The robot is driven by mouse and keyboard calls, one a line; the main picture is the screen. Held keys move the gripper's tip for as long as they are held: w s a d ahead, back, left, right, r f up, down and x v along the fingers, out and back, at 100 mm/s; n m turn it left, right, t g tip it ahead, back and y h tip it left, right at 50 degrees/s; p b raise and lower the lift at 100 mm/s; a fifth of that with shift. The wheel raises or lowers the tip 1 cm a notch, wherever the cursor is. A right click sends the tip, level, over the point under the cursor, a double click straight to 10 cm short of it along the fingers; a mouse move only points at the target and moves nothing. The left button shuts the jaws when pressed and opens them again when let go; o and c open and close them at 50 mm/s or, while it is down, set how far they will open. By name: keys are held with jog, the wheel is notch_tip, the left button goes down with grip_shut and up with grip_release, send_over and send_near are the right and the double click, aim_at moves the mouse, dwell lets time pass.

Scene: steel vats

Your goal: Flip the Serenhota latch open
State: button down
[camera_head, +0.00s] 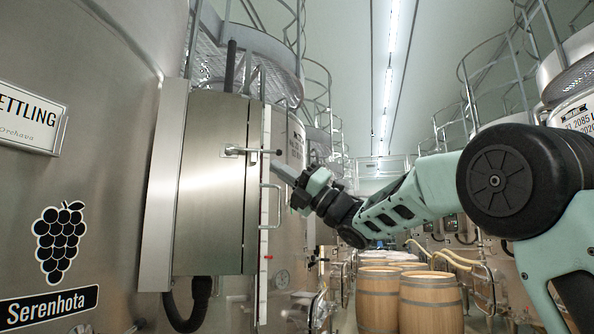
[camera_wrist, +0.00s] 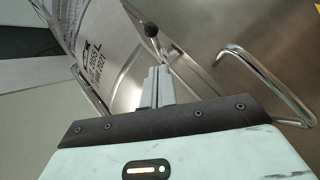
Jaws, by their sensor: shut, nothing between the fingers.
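The Serenhota vat (camera_head: 110,200) is brushed steel with a black grape emblem and a name label (camera_head: 50,305). A steel box with a front panel (camera_head: 212,190) stands out beside it. The latch (camera_head: 250,151) is a horizontal metal lever across the panel's right edge, ending in a black knob; the knob also shows in the wrist view (camera_wrist: 151,30). My gripper (camera_head: 277,166) comes in from the right, with its tips just below and right of the knob. In the wrist view my gripper (camera_wrist: 158,70) is shut and empty, its fingers pointing toward the latch. I cannot tell whether they touch it.
A bent metal handle (camera_head: 264,206) sits below the latch and also shows in the wrist view (camera_wrist: 262,75). A vertical gauge strip (camera_head: 265,240) runs close by. Wooden barrels (camera_head: 430,300) stand in the aisle. Another vat (camera_head: 575,90) is at right.

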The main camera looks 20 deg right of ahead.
jog(key=shift+w+d+r+p, duration=0.1)
jog(key=shift+w+r+p, duration=0.3)
jog(key=shift+r, duration=0.2)
jog(key=shift+w+d+r+p, duration=0.1)
jog(key=shift+w+r+p, duration=0.25)
jog(key=shift+r, duration=0.25)
